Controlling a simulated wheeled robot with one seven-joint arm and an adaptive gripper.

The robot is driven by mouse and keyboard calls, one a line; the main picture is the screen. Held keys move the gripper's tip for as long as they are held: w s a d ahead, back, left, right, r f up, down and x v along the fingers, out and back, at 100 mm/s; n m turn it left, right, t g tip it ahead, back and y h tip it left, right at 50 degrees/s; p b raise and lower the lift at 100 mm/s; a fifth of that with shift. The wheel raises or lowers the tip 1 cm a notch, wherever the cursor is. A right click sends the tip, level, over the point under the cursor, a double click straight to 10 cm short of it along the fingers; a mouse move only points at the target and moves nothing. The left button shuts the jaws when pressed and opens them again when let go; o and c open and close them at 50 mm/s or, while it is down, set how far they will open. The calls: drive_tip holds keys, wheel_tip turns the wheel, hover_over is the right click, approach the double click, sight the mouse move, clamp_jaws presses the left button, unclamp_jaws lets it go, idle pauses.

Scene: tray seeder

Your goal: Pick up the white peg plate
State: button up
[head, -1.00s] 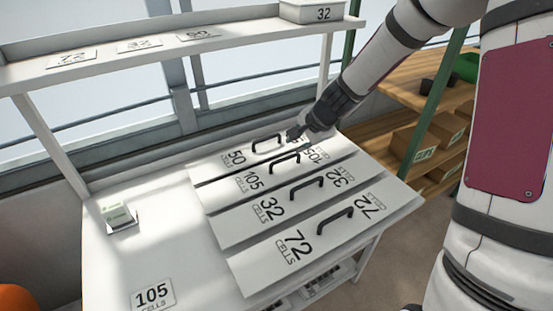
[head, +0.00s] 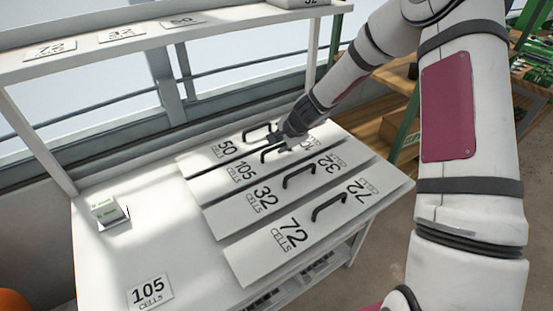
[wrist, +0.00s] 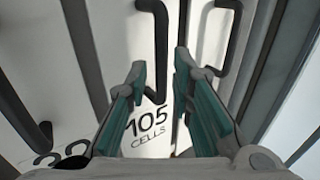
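Several long white plates with black handles lie side by side on the bench, marked 50, 105, 32 and 72. The pictures do not single out one as the peg plate, and no pegs show. The 105 plate (head: 243,173) is second from the back, and its label also shows in the wrist view (wrist: 148,122). My gripper (head: 278,143) is low over the 105 plate, by its handle (head: 268,153). In the wrist view my gripper (wrist: 160,75) has its teal-padded fingers apart, with the 105 handle (wrist: 160,55) between them. No grip on it shows.
The neighbouring handles of the 50 plate (head: 256,130) and 32 plate (head: 298,175) stand close by. A 105 card (head: 150,291) lies at the bench's front left, and a small box (head: 108,210) stands behind it. A shelf (head: 180,32) runs above the back.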

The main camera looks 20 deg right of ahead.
sight(277, 146)
drive_tip(key=x, duration=0.4)
drive_tip(key=shift+c, duration=0.3)
clamp_jaws()
drive_tip(key=shift+r, duration=0.1)
